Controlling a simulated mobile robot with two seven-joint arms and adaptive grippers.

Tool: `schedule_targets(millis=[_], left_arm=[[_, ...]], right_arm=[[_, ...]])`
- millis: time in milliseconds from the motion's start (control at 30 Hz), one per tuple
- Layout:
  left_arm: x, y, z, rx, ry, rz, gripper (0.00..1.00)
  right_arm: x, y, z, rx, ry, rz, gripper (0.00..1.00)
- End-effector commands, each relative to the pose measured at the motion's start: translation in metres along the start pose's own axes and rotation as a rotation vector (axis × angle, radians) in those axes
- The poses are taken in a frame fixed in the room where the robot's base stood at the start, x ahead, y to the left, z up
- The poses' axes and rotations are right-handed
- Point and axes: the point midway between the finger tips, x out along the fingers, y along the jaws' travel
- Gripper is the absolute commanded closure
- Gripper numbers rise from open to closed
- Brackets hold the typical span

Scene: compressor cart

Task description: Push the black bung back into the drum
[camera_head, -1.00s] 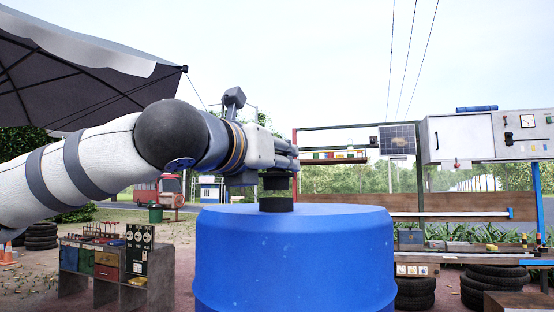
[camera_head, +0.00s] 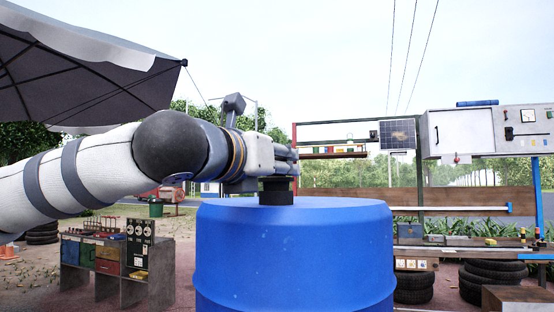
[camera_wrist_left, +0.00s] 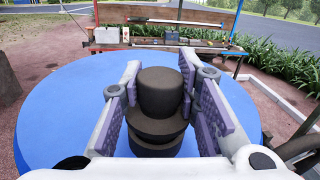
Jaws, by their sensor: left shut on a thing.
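The blue drum (camera_head: 295,255) stands upright in front of me, with a short black collar (camera_head: 276,199) on its top. The black bung (camera_head: 277,183) is upright and right above the collar, with no clear gap showing between them. How deep it sits in the collar I cannot tell. My left gripper (camera_head: 291,168) reaches in level from the left and is shut on the bung. In the left wrist view the bung (camera_wrist_left: 160,92) stands between the two purple-padded fingers, over the collar (camera_wrist_left: 157,146) on the drum top (camera_wrist_left: 65,110). My right gripper is not in view.
A tool bench (camera_head: 103,262) stands at the left behind the drum. At the right are a workbench (camera_head: 430,252), stacked tyres (camera_head: 415,288) and a grey cabinet (camera_head: 452,137). The rest of the drum top is clear.

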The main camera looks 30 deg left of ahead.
Motion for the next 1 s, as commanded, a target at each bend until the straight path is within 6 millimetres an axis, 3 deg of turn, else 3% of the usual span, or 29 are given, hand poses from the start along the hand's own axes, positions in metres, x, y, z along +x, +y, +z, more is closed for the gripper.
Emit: schedule_targets(millis=[567, 600, 700, 1000], left_arm=[[0.0, 0.001, -0.014, 0.0, 0.0, 0.0, 1.0], [0.0, 0.001, -0.014, 0.0, 0.0, 0.0, 0.67], [0.0, 0.001, -0.014, 0.0, 0.0, 0.0, 0.48], [-0.002, 0.001, -0.014, 0.0, 0.0, 0.0, 0.48]], right_arm=[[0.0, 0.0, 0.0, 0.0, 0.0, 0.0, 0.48], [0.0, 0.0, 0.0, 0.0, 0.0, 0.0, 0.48], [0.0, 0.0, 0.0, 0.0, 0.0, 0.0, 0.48], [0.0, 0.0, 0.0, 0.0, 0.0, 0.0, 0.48]])
